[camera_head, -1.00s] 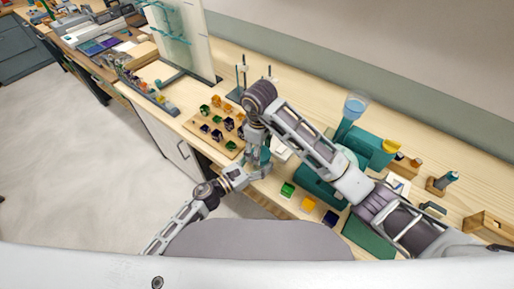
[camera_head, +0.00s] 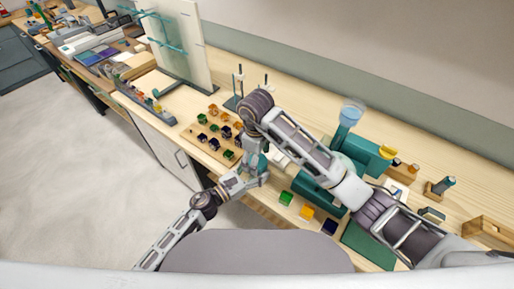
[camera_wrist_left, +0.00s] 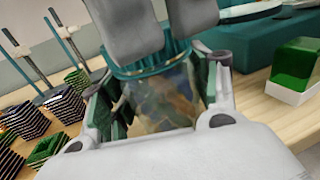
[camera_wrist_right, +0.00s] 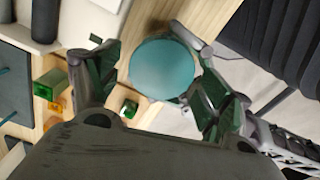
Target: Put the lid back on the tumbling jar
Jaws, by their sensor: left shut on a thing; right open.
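The clear jar (camera_wrist_left: 165,102) stands between the fingers of my left gripper (camera_wrist_left: 160,92), which is shut on it; its contents look brownish and blurred. The teal lid (camera_wrist_right: 162,68) is a round disc on top of the jar, and its edge shows as a teal band in the left wrist view (camera_wrist_left: 150,64). My right gripper (camera_wrist_right: 150,62) is open, with its fingers on either side of the lid. In the head view my left gripper (camera_head: 256,176) comes from the lower left, and my right gripper (camera_head: 254,150) reaches down over the jar, mostly hiding it.
Several coloured glass pieces stand on a wooden board (camera_head: 190,133) to the left. A teal machine (camera_head: 318,188) stands close on the right. Green (camera_head: 286,197), yellow (camera_head: 306,212) and dark blue (camera_head: 329,227) blocks sit along the bench's front edge.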

